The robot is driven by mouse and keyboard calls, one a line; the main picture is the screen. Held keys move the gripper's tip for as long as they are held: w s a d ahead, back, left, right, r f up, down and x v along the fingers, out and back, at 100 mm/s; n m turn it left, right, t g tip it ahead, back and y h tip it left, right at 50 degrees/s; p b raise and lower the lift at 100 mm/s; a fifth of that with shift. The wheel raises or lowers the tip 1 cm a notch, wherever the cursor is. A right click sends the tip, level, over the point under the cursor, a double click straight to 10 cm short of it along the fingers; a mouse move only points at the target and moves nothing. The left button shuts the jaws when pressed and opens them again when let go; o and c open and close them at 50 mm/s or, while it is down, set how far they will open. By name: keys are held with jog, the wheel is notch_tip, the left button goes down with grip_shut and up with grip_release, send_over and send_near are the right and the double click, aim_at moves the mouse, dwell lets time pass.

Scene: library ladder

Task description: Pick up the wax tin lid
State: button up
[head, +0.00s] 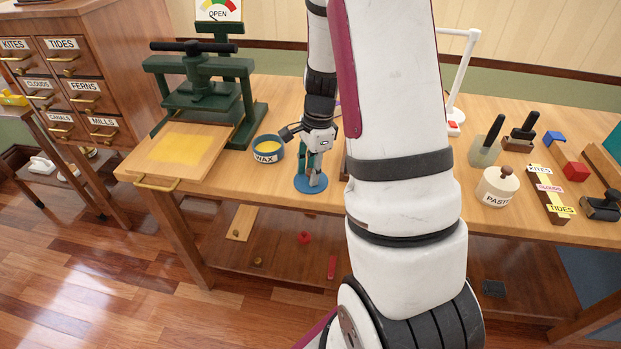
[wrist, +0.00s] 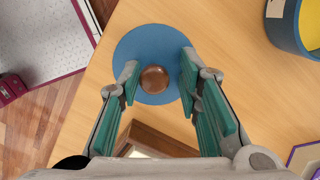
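The wax tin lid (head: 311,188) is a flat blue disc lying on the table near its front edge, with a round brown knob in the middle. In the wrist view the lid (wrist: 155,48) shows its knob (wrist: 154,79) between my two fingertips. My gripper (head: 315,173) points down over the lid; in the wrist view its fingers (wrist: 157,77) are apart, with a gap on each side of the knob. The open wax tin (head: 268,150), blue with yellow wax, stands to the left of the lid in the head view; it also shows in the wrist view (wrist: 285,28).
A green press (head: 215,90) with a yellow-topped board (head: 180,150) stands at left. A paste pot (head: 497,187), stamps and labelled blocks (head: 549,195) stand at right. My arm hides the table's middle. A dark-framed object (wrist: 155,140) lies near the lid.

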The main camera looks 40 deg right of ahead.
jog(key=shift+s+a+f, duration=0.2)
jog(key=shift+s+f, duration=0.05)
jog(key=shift+f, duration=0.1)
jog(key=shift+c, duration=0.6)
jog(key=shift+r, duration=0.15)
